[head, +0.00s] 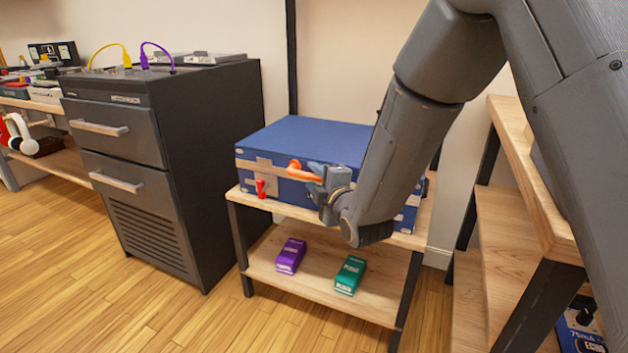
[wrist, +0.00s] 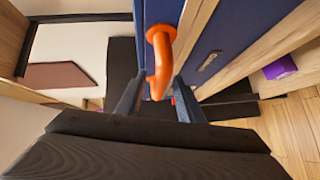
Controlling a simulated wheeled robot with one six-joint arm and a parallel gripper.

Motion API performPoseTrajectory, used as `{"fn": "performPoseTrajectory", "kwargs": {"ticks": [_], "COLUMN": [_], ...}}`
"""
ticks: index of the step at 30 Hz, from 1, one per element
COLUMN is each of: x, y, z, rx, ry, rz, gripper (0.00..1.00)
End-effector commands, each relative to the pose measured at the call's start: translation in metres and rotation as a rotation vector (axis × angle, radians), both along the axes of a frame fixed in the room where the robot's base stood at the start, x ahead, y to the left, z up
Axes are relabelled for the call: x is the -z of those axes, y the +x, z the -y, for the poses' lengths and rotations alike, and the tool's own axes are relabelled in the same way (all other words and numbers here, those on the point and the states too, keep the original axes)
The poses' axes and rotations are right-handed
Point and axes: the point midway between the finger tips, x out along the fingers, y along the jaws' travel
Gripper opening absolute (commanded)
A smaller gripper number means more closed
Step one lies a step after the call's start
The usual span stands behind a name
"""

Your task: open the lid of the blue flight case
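The blue flight case (head: 300,140) sits on a wooden-topped stand, its lid down. An orange handle (head: 303,171) sticks out from its front, and a red latch (head: 261,188) is left of it. My gripper (head: 318,181) is at the case front, beside the orange handle. In the wrist view the orange handle (wrist: 160,48) curves down between the two fingers of my gripper (wrist: 162,88), which stand apart with a gap visible. Contact with the handle cannot be made out. My arm hides the right part of the case front.
The stand's lower shelf (head: 320,287) holds a purple box (head: 290,256) and a green box (head: 350,275). A black drawer cabinet (head: 165,160) stands close on the left. A wooden shelf unit (head: 510,250) is on the right. The floor in front is clear.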

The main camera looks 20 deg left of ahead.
Motion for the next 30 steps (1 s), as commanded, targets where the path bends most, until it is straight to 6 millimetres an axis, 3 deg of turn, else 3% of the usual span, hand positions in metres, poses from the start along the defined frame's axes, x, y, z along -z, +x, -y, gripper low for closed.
{"fn": "performPoseTrajectory", "kwargs": {"ticks": [11, 18, 30], "x": [0.0012, 0.0011, -0.0081], "y": [0.0056, 0.0056, 0.0112], "z": [-0.005, -0.0049, 0.003], "rx": [0.0, 0.0, 0.01], "ry": [-0.001, -0.001, 0.002], "rz": [-0.001, -0.001, -0.015], "gripper": [0.34, 0.0, 0.0]}}
